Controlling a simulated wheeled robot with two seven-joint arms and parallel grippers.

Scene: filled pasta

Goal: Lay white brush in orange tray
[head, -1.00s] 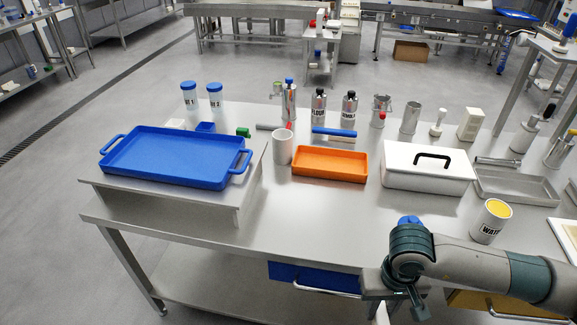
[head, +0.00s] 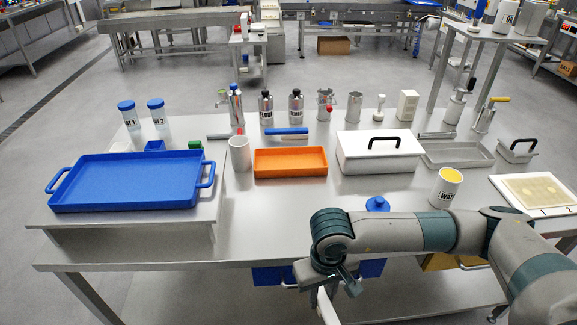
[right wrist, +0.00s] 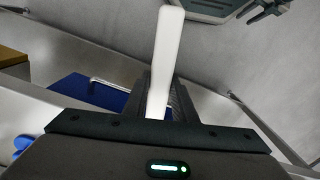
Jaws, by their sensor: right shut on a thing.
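The orange tray (head: 290,171) sits on the steel table, left of the white lidded box, and looks empty. My right gripper (head: 326,288) is low in front of the table's near edge, well short of the tray. It is shut on the white brush (head: 327,308), whose pale end hangs below it in the head view. In the right wrist view the long white part of the brush (right wrist: 167,60) stands out between the fingers; its bristles cannot be made out.
A white cup (head: 239,154) stands just left of the tray, and a white box with a black handle (head: 378,158) just right. A blue tray (head: 130,183) rests on a raised stand. A yellow-topped can (head: 446,188) stands near my right arm. The table in front of the orange tray is clear.

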